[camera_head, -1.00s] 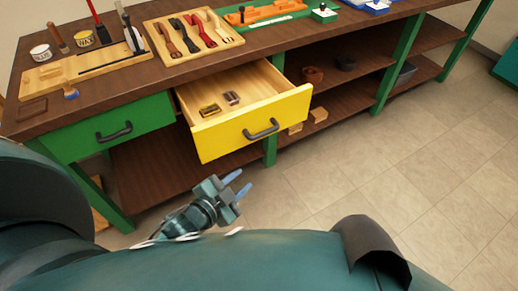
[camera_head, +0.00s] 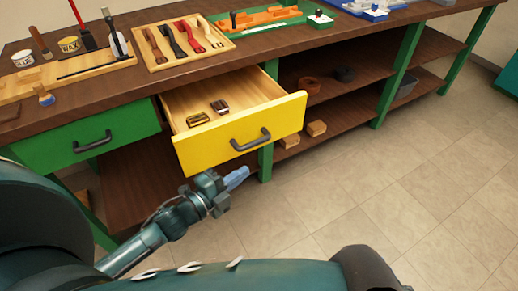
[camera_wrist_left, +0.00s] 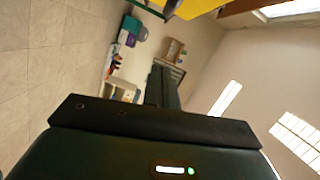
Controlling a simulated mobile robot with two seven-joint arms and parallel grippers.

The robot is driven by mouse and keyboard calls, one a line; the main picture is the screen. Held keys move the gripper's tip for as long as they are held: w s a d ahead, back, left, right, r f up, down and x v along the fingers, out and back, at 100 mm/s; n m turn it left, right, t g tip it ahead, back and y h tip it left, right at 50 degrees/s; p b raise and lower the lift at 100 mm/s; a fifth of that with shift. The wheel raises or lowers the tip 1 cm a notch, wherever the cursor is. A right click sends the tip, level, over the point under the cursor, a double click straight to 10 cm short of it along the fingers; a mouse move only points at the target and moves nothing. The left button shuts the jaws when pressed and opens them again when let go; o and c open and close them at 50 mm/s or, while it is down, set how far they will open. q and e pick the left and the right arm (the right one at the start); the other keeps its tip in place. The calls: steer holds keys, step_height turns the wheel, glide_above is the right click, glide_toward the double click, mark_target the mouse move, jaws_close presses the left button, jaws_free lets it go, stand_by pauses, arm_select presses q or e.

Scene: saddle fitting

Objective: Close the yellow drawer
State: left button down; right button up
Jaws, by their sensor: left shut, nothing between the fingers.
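The yellow drawer (camera_head: 240,133) is pulled out from the workbench, with a dark handle (camera_head: 250,139) on its front. Two small buckle-like pieces lie inside it, a brassy one (camera_head: 198,119) and a dark one (camera_head: 220,106). My left gripper (camera_head: 238,177) is just below and in front of the drawer front, shut and empty. It appears apart from the drawer. In the left wrist view, a yellow surface (camera_wrist_left: 195,8) shows at the top edge. My right gripper is not in view.
A closed green drawer (camera_head: 85,138) sits to the left. The bench top (camera_head: 110,92) carries a tool tray (camera_head: 186,40), tins and brushes. Open shelves (camera_head: 330,125) with wooden blocks (camera_head: 316,128) are to the right. The tiled floor (camera_head: 400,200) in front is clear.

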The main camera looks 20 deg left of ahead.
arm_select(q)
steer(key=w+f, duration=0.1)
steer(key=w, duration=0.9)
steer(key=shift+w+d+f, duration=0.2)
steer(key=shift+w+d, duration=0.1)
steer(key=shift+d, duration=0.15)
steer(key=shift+b, duration=0.3)
